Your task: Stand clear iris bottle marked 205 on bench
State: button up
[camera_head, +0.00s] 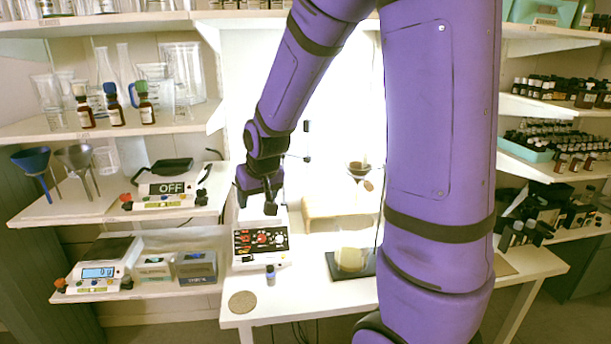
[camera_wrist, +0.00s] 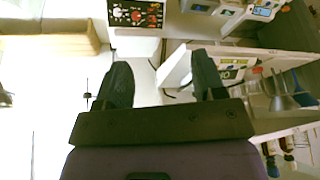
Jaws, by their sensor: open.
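My gripper (camera_head: 268,207) hangs above the machine with the red-knobbed panel on the white bench (camera_head: 320,299). In the wrist view my gripper (camera_wrist: 162,78) shows two dark fingers spread apart with nothing between them. I cannot tell which bottle in view is the clear iris bottle marked 205.
The machine's control panel (camera_head: 261,241) stands close behind the small bottle. A round cork mat (camera_head: 242,302) lies at the bench's front left. A dark flat device (camera_head: 350,264) is to the right. Bottle rows fill the right shelves (camera_head: 556,134). Brown bottles (camera_head: 146,111) stand on the left shelf.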

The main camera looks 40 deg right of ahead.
jog(key=s+a+r+n, duration=0.1)
jog(key=s+a+r, duration=0.2)
jog(key=s+r, duration=0.4)
jog(key=s+a+r+n, duration=0.1)
jog(key=s+a+r, duration=0.2)
jog(key=s+r, duration=0.5)
jog(key=s, duration=0.8)
jog(key=shift+s+y, duration=0.3)
jog(key=shift+s, duration=0.1)
